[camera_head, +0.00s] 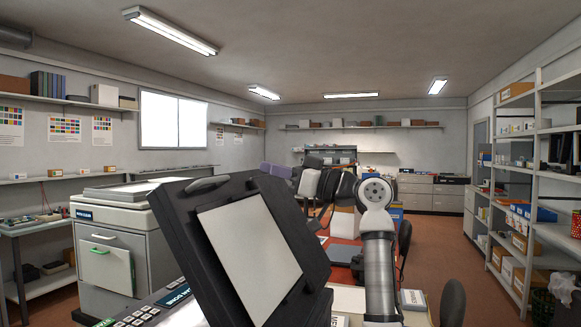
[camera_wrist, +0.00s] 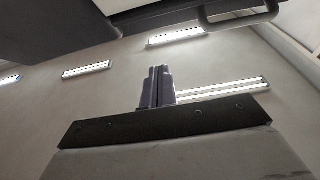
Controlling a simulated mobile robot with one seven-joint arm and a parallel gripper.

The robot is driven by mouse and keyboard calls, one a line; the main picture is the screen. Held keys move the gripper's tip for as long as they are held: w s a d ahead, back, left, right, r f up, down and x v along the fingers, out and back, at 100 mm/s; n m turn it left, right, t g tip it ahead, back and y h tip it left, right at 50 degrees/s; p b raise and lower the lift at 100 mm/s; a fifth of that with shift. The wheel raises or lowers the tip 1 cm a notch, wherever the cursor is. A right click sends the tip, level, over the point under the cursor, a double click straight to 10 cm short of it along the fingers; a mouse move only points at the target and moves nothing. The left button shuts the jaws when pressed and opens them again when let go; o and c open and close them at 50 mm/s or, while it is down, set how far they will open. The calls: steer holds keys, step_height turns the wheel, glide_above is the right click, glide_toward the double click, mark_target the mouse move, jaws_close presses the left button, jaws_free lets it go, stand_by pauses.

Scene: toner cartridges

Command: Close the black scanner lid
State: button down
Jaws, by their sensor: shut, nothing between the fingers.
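The black scanner lid (camera_head: 180,225) stands open and tilted in the head view, with its pale inner pad (camera_head: 250,250) showing. Its black handle (camera_head: 207,185) is on the upper edge. In the wrist view, a dark edge of the lid (camera_wrist: 165,14) crosses the top, with the handle (camera_wrist: 240,22) at the upper right. My gripper (camera_wrist: 157,72) is shut and empty, its two fingers together below the lid edge in that picture and apart from it. In the head view my arm rises right of the lid and bends toward it; I cannot clearly make out the fingertips there.
The scanner's button panel (camera_head: 150,312) is at the bottom, partly cut off. A grey copier (camera_head: 110,240) stands at the left. Shelving (camera_head: 540,180) lines the right wall. A dark chair (camera_head: 453,302) is at the lower right, with open floor beyond it.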

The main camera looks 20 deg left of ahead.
mark_target(246, 192)
steer(key=a, duration=0.2)
steer(key=a+p, duration=0.2)
steer(key=a, duration=0.1)
steer(key=shift+s+a+f, duration=0.15)
steer(key=shift+a+f, duration=0.1)
steer(key=shift+a, duration=0.1)
steer(key=shift+a+f+p, duration=0.3)
steer(key=shift+a+f, duration=0.1)
steer(key=shift+a, duration=0.1)
